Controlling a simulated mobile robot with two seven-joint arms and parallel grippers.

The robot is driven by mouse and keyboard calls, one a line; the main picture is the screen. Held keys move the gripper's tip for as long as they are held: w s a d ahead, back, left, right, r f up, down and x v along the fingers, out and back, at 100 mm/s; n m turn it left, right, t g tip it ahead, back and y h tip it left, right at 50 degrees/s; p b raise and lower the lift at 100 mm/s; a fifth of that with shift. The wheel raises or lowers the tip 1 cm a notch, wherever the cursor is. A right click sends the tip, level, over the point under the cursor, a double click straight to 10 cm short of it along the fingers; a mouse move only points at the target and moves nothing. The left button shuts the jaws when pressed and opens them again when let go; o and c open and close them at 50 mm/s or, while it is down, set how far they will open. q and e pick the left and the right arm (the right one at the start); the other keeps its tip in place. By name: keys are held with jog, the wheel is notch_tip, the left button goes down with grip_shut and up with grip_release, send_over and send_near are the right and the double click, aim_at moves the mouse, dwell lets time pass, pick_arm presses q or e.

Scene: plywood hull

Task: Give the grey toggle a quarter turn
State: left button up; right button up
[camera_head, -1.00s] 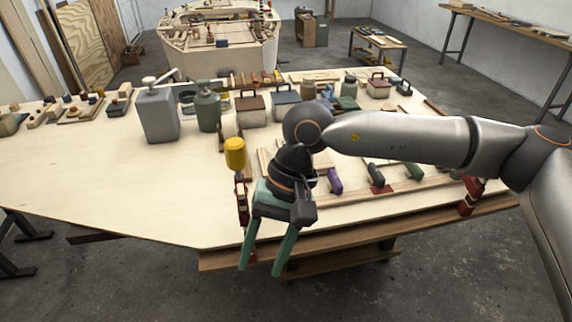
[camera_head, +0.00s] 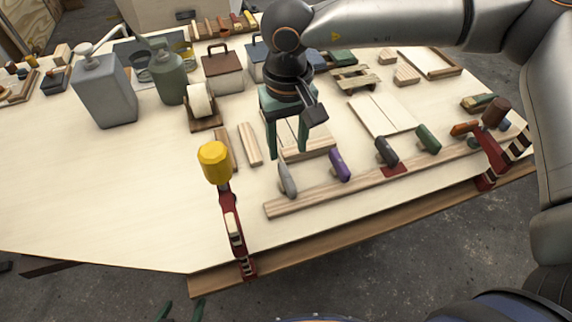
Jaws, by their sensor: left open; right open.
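The light grey toggle (camera_head: 287,181) stands at the left end of a wooden rail (camera_head: 330,194) near the table's front edge, its handle raised and slightly tilted. My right gripper (camera_head: 287,156) is open, pointing down, just behind and above this toggle in the picture; no contact is clear. Nothing is between its fingers but the view of the table. My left gripper (camera_head: 181,312) shows only its green fingertips at the bottom edge, apart and empty, in front of the table.
A purple toggle (camera_head: 340,166), a dark grey toggle (camera_head: 386,152) on a red plate, a green toggle (camera_head: 428,138) and an orange toggle (camera_head: 465,128) follow along the rail. A yellow-topped red clamp (camera_head: 233,225) stands left of the rail.

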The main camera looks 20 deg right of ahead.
aim_at(287, 175)
notch_tip(287, 175, down, 9)
jog(key=shift+r+p, duration=0.2)
jog(key=shift+p, duration=0.25)
jog(key=shift+w, duration=0.1)
grip_shut()
dwell(0.3)
